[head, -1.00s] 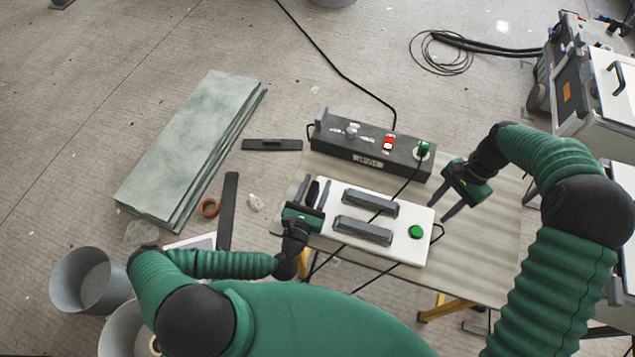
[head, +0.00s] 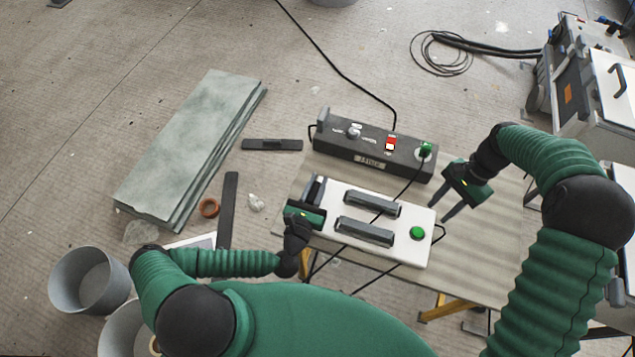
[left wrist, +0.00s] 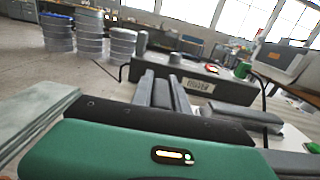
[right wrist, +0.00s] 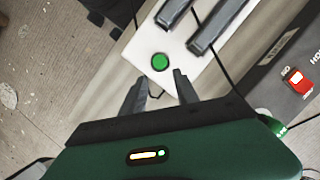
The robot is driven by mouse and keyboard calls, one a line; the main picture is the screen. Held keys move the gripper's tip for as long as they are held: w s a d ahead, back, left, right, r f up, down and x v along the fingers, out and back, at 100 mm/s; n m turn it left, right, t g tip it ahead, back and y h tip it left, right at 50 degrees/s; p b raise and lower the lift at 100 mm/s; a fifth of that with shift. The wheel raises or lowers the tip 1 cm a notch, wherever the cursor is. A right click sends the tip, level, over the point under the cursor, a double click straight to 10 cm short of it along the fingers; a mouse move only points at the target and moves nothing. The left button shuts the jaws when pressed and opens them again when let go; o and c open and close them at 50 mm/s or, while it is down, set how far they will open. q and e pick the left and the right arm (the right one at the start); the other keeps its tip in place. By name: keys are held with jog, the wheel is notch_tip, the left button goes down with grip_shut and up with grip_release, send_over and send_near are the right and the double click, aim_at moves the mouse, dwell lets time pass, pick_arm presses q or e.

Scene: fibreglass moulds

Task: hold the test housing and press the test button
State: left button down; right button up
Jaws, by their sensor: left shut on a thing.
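The test housing (head: 407,216) is a white box with two dark grey bars on top and a green test button (head: 417,233) at its right end. It lies on the table. My left gripper (head: 317,189) is shut on the grip at the housing's left end; the left wrist view shows its fingers (left wrist: 162,92) close on both sides of it. My right gripper (head: 447,212) is open and empty, just right of the housing and apart from it. In the right wrist view the green button (right wrist: 160,62) shows beyond and between the open fingertips (right wrist: 160,85).
A dark control box (head: 335,145) with a red switch (head: 390,143) and a green plug (head: 424,149) stands behind the housing. A black cable crosses the housing. The table (head: 495,255) is bare on the right. Grey-green sheets (head: 190,145) lie at left.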

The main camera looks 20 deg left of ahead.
jog(key=shift+d, duration=0.1)
dwell(0.8)
grip_shut()
dwell(0.4)
dwell(1.2)
